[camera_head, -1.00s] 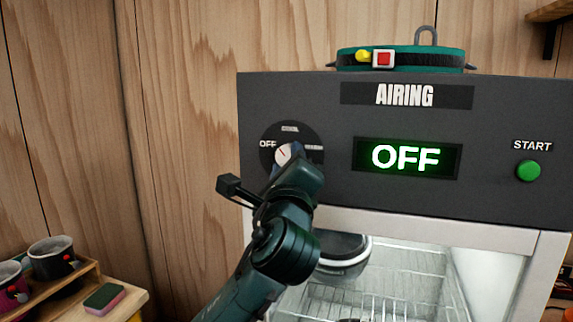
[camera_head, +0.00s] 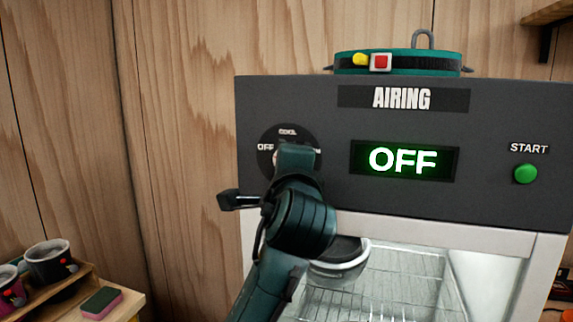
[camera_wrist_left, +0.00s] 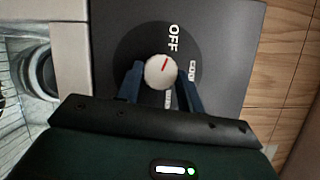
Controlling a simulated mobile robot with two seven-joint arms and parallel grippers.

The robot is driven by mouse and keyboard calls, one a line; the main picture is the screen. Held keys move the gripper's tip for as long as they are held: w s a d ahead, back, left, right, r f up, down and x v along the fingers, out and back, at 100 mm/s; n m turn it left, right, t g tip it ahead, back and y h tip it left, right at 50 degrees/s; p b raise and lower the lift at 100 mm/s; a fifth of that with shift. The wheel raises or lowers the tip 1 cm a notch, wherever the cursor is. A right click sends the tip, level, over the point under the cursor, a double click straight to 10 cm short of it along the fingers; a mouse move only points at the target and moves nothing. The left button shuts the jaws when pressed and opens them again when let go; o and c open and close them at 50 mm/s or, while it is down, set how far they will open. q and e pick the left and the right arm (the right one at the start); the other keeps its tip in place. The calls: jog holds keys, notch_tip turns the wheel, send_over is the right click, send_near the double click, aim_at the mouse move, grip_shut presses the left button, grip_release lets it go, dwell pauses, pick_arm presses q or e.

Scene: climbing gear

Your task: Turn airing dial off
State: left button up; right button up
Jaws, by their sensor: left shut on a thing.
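The airing dial has a black round plate (camera_head: 264,139) with OFF and COOL labels, on the left of the dark panel. Its white knob (camera_wrist_left: 160,71) with a red line shows in the left wrist view; the line points roughly toward the OFF label (camera_wrist_left: 174,38). My left gripper (camera_wrist_left: 159,84) has its two blue fingers on either side of the knob and is shut on it. In the head view my gripper and wrist mostly hide the knob. My right gripper is not in view.
A green START button (camera_head: 525,173) is at the panel's right. A teal strap (camera_head: 430,63) with metal loops lies on top of the cabinet. Wire racks show behind the front below. Mugs (camera_head: 50,262) and a sponge (camera_head: 101,303) stand at lower left.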

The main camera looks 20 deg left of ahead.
pick_arm(q)
jog(key=shift+f, duration=0.1)
jog(key=o, duration=1)
jog(key=shift+s, duration=0.1)
jog(key=shift+b+v, duration=1.45)
jog(key=shift+v, duration=5.1)
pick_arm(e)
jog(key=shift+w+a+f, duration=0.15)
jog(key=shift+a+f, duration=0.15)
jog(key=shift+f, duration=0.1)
